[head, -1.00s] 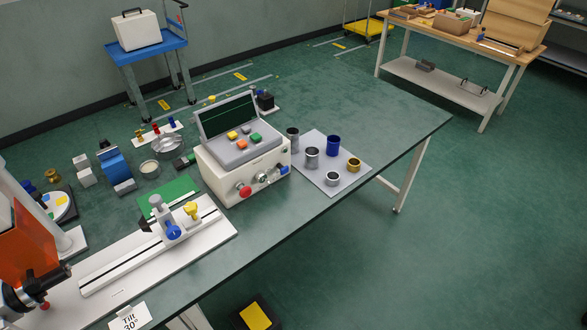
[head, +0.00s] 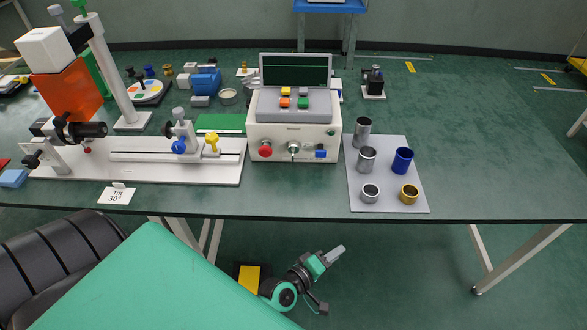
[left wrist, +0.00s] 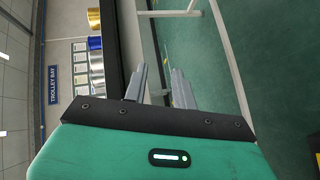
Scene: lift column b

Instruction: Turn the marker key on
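The white marker control box (head: 272,141) stands on the table in the middle of the head view. Its front face bears a red button (head: 265,150), a round silver switch (head: 294,148) that looks like the key switch, and a blue part (head: 320,154) to its right. The key's angle is too small to tell. My left gripper (head: 337,252) is low in front of the table edge, below and right of the box, well apart from it. In the left wrist view its two grey fingers (left wrist: 160,80) stand apart with nothing between. My right gripper is not in view.
A grey mat (head: 390,204) with several metal cups stands right of the box. A white rail fixture (head: 135,172) and a tilt card (head: 116,196) lie to the left. The table's front edge (head: 270,216) lies between my left gripper and the box.

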